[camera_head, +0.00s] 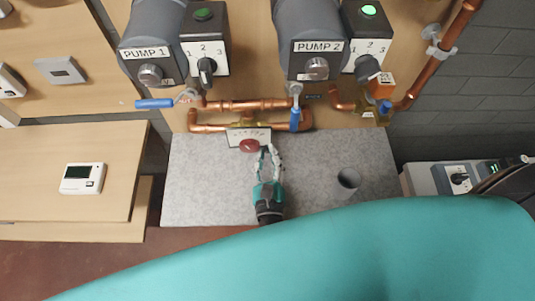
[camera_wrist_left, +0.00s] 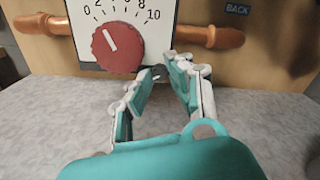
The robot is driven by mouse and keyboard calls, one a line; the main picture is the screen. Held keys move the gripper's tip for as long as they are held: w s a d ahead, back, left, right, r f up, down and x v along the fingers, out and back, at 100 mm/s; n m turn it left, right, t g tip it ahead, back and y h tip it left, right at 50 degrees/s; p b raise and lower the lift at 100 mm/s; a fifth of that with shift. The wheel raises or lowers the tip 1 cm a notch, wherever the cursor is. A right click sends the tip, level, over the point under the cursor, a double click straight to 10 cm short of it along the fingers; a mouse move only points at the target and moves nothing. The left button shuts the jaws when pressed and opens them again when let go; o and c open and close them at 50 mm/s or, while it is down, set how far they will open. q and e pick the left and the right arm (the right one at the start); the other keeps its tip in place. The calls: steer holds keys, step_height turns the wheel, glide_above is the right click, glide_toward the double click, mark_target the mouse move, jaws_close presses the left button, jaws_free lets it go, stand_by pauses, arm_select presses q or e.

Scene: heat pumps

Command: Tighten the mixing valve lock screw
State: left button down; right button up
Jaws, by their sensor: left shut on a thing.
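The mixing valve has a white scale plate (camera_head: 237,137) with a red knob (camera_head: 249,146). In the left wrist view the red knob (camera_wrist_left: 117,47) has its white mark pointing up and left, toward the low numbers. A small dark lock screw (camera_wrist_left: 157,76) sits low on the plate, right of the knob, mostly hidden by the fingers. My left gripper (camera_head: 268,150) is right of the knob, at the plate's lower right. In the left wrist view its fingertips (camera_wrist_left: 166,71) close around the screw. My right gripper is in neither view.
PUMP 1 (camera_head: 155,40) and PUMP 2 (camera_head: 310,40) hang above.

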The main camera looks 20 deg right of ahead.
arm_select(q)
steer(key=c, duration=1.2)
jaws_free()
steer(key=shift+s, duration=0.1)
steer(key=v, duration=1.2)
